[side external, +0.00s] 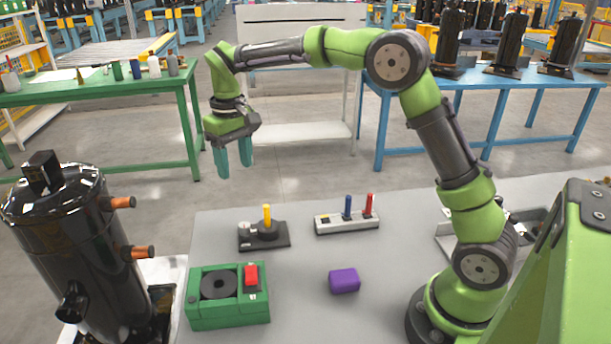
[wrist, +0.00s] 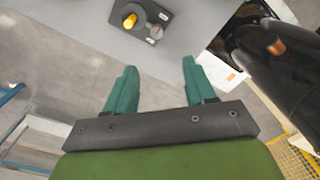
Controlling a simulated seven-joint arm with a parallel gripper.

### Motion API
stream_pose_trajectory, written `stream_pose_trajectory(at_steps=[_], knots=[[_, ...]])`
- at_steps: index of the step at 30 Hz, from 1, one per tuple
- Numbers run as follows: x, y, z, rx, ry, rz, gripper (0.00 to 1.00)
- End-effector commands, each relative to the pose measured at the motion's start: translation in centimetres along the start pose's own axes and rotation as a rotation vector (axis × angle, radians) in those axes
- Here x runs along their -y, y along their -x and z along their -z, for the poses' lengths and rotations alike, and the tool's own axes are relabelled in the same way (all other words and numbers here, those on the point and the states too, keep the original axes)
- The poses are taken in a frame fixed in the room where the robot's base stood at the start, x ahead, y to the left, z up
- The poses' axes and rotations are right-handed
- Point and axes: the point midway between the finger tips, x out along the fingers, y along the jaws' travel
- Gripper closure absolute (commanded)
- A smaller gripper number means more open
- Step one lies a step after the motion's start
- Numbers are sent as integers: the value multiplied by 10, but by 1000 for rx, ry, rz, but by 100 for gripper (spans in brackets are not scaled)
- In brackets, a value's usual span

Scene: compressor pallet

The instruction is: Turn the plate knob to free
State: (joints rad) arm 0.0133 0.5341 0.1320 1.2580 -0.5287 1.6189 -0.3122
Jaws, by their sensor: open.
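A dark plate (side external: 280,242) lies on the grey table, bearing a round black base with an upright yellow knob or handle (side external: 267,216). In the wrist view the plate (wrist: 146,36) is at the top, with the yellow part (wrist: 130,20), pale labels and a small round dial (wrist: 156,32). Which setting it points to cannot be read. My gripper (side external: 234,171) is open and empty, pointing down, above and left of the plate in the side view. In the wrist view its teal fingers (wrist: 159,67) are spread below the plate, touching nothing.
A green box (side external: 228,313) with a black disc and red switch sits in front of the plate. A grey block (side external: 346,223) holds blue and red pegs. A purple block (side external: 344,281) lies on the table. A black compressor (side external: 75,245) with copper stubs stands left.

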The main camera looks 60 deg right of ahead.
Motion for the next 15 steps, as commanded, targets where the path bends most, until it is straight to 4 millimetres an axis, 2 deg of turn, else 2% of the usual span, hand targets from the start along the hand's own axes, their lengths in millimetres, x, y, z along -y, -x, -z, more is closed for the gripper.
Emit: stream_pose_trajectory(at_steps=[5, 15], knots=[[-1, -7, -4, 27, -295, 56, 45], [-16, -17, -11, 115, -925, 165, 45]])
